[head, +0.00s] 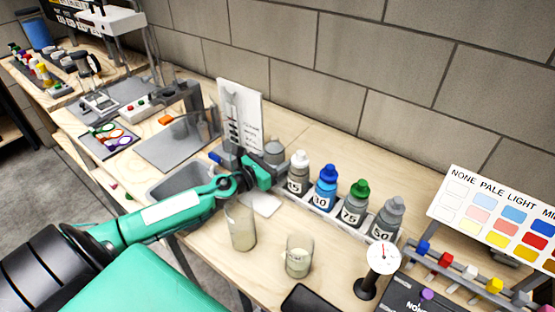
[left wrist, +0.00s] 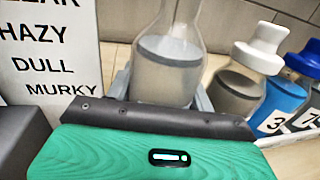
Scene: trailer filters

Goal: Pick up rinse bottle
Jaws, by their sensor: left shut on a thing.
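The rinse bottle (head: 274,152) is a grey, see-through bottle at the left end of the bottle row. Its lower part is hidden behind my gripper in the head view. In the left wrist view the clear bottle (left wrist: 168,72) stands upright, with greyish liquid inside. My left gripper (head: 267,165) is shut on it, with grey fingers on both sides of its body. I cannot tell whether its base touches the table. My right gripper is not in view.
Bottles with white (head: 299,173), blue (head: 326,187), green (head: 355,203) and grey caps stand close on the right in a rack. A glass beaker (head: 240,226) and a second one (head: 298,256) stand in front. A word card (head: 241,118) stands behind, left; a sink (head: 180,182) lies left.

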